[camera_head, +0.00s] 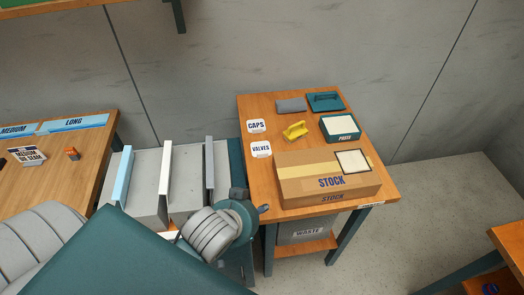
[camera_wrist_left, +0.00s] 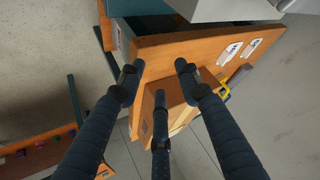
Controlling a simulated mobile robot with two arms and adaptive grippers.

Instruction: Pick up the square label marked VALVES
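The white square label marked VALVES (camera_head: 261,149) lies on the wooden table at its left side, left of the STOCK box. In the left wrist view two white labels show near the table edge; the one nearer the box appears to be VALVES (camera_wrist_left: 230,52), though its text is hard to read. My left gripper (camera_head: 251,200) is beside the table's left edge, below the label in the head view. In the left wrist view its dark fingers (camera_wrist_left: 159,78) are spread with nothing held, apart from the label. My right gripper is not in view.
The CAPS label (camera_head: 256,126) lies behind VALVES. The STOCK box (camera_head: 310,187), a yellow item (camera_head: 295,131) and a teal-edged tray (camera_head: 339,127) share the table (camera_head: 383,189). Grey bins with upright panels (camera_head: 165,165) stand to the left. A WASTE bin (camera_head: 305,231) sits under the table.

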